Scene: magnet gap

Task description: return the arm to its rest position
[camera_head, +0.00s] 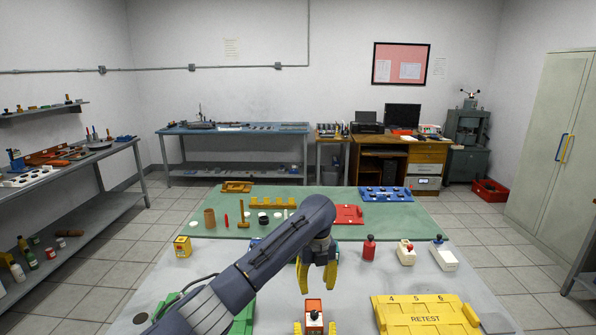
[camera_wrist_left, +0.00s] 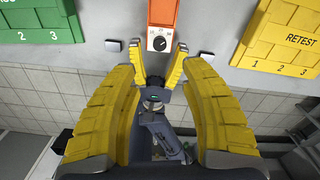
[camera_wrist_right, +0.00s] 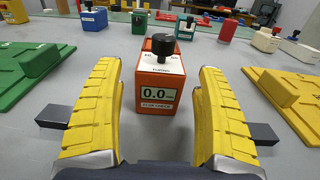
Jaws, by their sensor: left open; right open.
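My left gripper (camera_head: 317,277) is open and empty, hanging in the air above the near grey table in the head view. Its yellow fingers stand wide apart in the left wrist view (camera_wrist_left: 158,110). My right gripper (camera_head: 315,328) is low at the bottom edge of the head view, open, its yellow fingers apart in the right wrist view (camera_wrist_right: 158,125). An orange meter (camera_wrist_right: 167,90) with a black knob and a 0.0 display stands upright just beyond these fingers, apparently not gripped. The left wrist view also shows the meter (camera_wrist_left: 163,14) and my right gripper (camera_wrist_left: 160,72).
A yellow RETEST tray (camera_head: 425,315) lies right of the meter, a green tray (camera_head: 240,318) left. Small dark blocks (camera_wrist_right: 55,117) flank my right gripper. A green mat (camera_head: 400,215) holds several parts.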

